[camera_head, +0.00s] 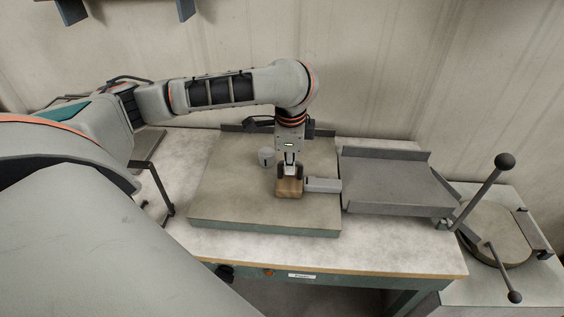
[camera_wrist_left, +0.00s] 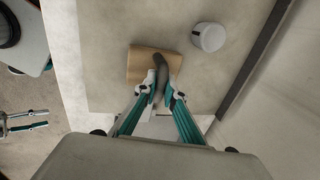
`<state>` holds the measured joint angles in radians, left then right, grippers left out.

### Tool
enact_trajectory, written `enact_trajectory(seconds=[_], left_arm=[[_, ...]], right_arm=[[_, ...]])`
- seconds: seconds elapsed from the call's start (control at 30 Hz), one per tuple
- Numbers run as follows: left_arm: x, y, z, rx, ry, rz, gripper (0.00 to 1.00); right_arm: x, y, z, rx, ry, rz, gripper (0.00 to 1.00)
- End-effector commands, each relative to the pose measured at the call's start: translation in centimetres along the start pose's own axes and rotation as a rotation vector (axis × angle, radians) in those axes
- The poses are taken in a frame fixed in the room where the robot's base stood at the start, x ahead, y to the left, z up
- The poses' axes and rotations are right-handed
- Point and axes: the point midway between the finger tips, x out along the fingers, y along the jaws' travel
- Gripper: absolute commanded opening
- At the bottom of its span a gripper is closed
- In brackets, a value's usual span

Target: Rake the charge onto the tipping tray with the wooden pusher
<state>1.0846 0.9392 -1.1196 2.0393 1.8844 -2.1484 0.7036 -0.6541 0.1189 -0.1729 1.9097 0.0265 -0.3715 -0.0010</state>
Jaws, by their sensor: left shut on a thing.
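The wooden pusher (camera_head: 289,189) stands on the grey slab, with my left gripper (camera_head: 290,171) shut on it from above. In the left wrist view the pusher (camera_wrist_left: 145,64) shows as a brown block under the fingertips (camera_wrist_left: 160,84). A light grey block (camera_head: 323,185), seemingly the charge, lies right of the pusher, close against it; contact is hard to tell. Its right end reaches the slab's right edge. The grey tipping tray (camera_head: 390,183), with a raised back wall, sits just right of the slab.
A small grey cylinder (camera_head: 266,157) stands on the slab (camera_head: 230,190) behind and left of the pusher, also seen in the left wrist view (camera_wrist_left: 208,37). A round plate (camera_head: 494,235) with ball-ended levers stands right of the table. The slab's front left is clear.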

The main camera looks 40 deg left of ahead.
Motion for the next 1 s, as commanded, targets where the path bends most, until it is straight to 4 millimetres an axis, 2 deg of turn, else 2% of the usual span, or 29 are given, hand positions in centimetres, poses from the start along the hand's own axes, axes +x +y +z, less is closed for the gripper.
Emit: enact_trajectory(seconds=[1.0], left_arm=[[-0.1, 0.0, -7.5, 0.001, 0.002, 0.0, 0.0]], right_arm=[[0.0, -0.1, -0.1, 0.006, 0.0, 0.002, 0.4]])
